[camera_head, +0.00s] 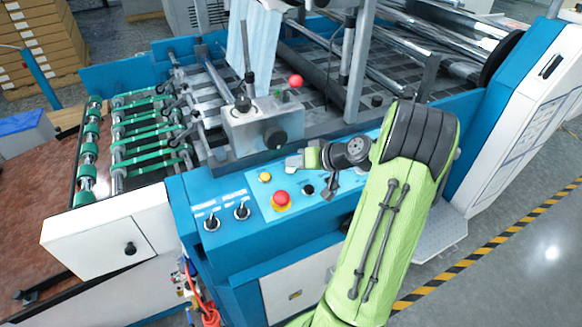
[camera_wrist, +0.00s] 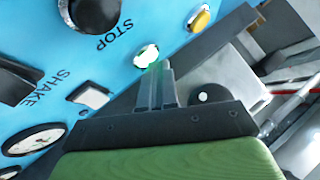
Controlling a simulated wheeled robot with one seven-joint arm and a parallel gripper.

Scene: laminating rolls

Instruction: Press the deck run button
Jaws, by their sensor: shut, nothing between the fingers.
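The blue control panel (camera_head: 252,202) of the laminating machine carries several buttons and switches. In the wrist view my gripper (camera_wrist: 157,68) is shut and empty. Its fingertips are at the lower edge of a small round whitish-green button (camera_wrist: 147,54); I cannot tell whether they touch it. No readable label marks it as the deck run button. In the head view my gripper (camera_head: 291,161) is above the panel's back edge, and my arm hides the panel's right part. A yellow button (camera_wrist: 200,18) sits farther right in the wrist view.
A dark round control (camera_wrist: 95,10) is beside the STOP lettering. A pale square switch (camera_wrist: 90,96) is near the SHAKE lettering. The head view shows a red mushroom button (camera_head: 281,198), toggle switches (camera_head: 211,222) and a grey block with a red-knobbed lever (camera_head: 262,125) behind the panel.

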